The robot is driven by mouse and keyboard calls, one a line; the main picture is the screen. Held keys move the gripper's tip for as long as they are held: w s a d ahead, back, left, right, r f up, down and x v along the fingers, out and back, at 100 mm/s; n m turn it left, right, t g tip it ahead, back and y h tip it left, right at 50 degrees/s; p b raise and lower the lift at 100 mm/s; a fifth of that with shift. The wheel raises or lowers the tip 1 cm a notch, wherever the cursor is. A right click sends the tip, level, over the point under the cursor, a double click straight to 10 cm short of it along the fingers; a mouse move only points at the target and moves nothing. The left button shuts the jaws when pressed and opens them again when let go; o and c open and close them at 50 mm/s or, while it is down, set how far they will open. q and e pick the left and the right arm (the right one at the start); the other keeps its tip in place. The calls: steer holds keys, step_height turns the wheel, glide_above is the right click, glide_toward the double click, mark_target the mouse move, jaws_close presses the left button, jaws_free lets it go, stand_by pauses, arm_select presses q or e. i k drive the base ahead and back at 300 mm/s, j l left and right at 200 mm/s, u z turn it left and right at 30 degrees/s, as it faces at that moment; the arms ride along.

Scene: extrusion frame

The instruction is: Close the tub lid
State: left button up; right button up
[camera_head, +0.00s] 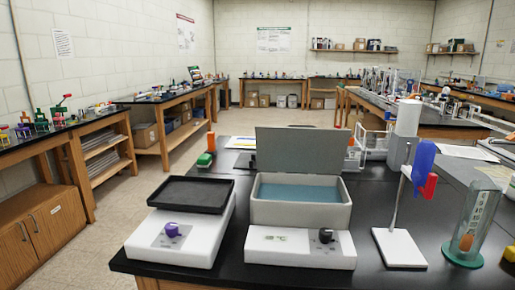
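The tub (301,213) is a light grey water bath with a white front panel and black knob, standing on the black bench at the centre. Its grey lid (299,156) is open, standing nearly upright at the back edge of the tub. Blue liquid (300,188) shows inside the open tub. Neither of my grippers is in view.
A white device (183,248) with a black tray top and purple knob stands left of the tub. On the right are a stand with a white base (399,247) and blue and red parts, and a glass cylinder (472,225). An orange-topped green object (206,158) stands behind left.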

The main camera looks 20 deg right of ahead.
mark_target(305, 149)
steer(key=i+j+u, duration=0.2)
steer(key=j+u, duration=0.2)
steer(key=i+j+u, duration=0.2)
steer(key=u, duration=0.2)
steer(key=i+j+u, duration=0.5)
steer(key=u, duration=0.3)
steer(key=i+j+z, duration=0.15)
steer(key=i, duration=0.4)
steer(key=i+j+z, duration=0.1)
steer(key=i, duration=0.45)
steer(key=i+z, duration=0.35)
steer(key=z, duration=0.15)
steer(key=i+z, duration=0.5)
steer(key=i+l+z, duration=0.1)
steer(key=i+z, duration=0.6)
steer(key=z, duration=0.2)
steer(key=i+z, duration=0.75)
steer(key=z, duration=0.2)
steer(key=i+z, duration=0.15)
steer(key=z, duration=0.25)
steer(key=i+z, duration=0.1)
steer(key=z, duration=0.25)
steer(key=i+j+z, duration=0.1)
steer(key=z, duration=0.3)
steer(key=i+z, duration=0.15)
steer(key=z, duration=0.25)
steer(key=i+z, duration=0.15)
steer(key=z, duration=0.2)
steer(key=i+j+z, duration=0.1)
steer(key=z, duration=0.3)
